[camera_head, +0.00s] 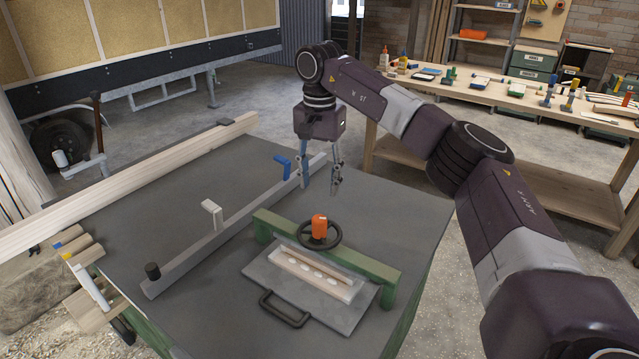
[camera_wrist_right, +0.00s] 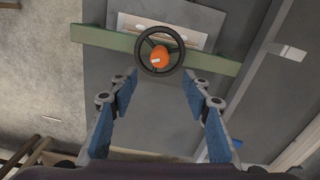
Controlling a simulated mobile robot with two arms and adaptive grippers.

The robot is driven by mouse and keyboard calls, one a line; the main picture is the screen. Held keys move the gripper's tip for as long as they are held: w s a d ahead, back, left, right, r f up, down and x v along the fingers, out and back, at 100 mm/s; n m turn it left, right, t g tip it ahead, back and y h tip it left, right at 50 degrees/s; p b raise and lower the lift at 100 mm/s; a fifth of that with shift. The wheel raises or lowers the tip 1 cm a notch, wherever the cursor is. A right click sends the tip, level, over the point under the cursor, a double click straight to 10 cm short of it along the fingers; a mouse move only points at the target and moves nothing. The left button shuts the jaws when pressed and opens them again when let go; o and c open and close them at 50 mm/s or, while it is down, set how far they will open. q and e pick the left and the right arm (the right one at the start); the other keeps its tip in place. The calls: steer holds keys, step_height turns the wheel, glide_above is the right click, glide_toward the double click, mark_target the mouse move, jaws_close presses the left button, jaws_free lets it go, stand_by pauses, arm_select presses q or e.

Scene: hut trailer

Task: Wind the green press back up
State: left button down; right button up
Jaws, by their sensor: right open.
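The green press (camera_head: 374,262) stands on the grey-topped table as a green crossbar on posts. A black handwheel with an orange hub (camera_head: 319,226) sits on top of it at the middle. Below the bar, a grey plate (camera_head: 353,313) with a black handle carries a pale wooden piece (camera_head: 318,272) with several light oval spots. My right gripper (camera_head: 320,187) is open and empty, above and behind the wheel, pointing down. In the right wrist view the handwheel (camera_wrist_right: 146,44) lies just beyond the open blue fingertips, apart from them. My left gripper is out of view.
A grey rail (camera_head: 225,232) crosses the table behind the press, with a white lever (camera_head: 211,212) and a blue lever (camera_head: 283,165). Long timbers (camera_head: 130,178) lie along the back left. A workbench (camera_head: 500,94) with tools stands at the back right.

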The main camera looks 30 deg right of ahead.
mark_target(319, 218)
step_height(319, 218, down, 2)
steer(key=m, duration=1.7)
steer(key=shift+f, duration=0.35)
steer(key=m, duration=0.3)
steer(key=f+m, duration=0.1)
steer(key=m, duration=0.2)
steer(key=shift+s+f+m+p, duration=0.1)
steer(key=shift+f+m+p, duration=0.3)
steer(key=shift+m, duration=0.1)
step_height(319, 218, down, 7)
steer(key=shift+p, duration=0.8)
steer(key=shift+c, duration=0.2)
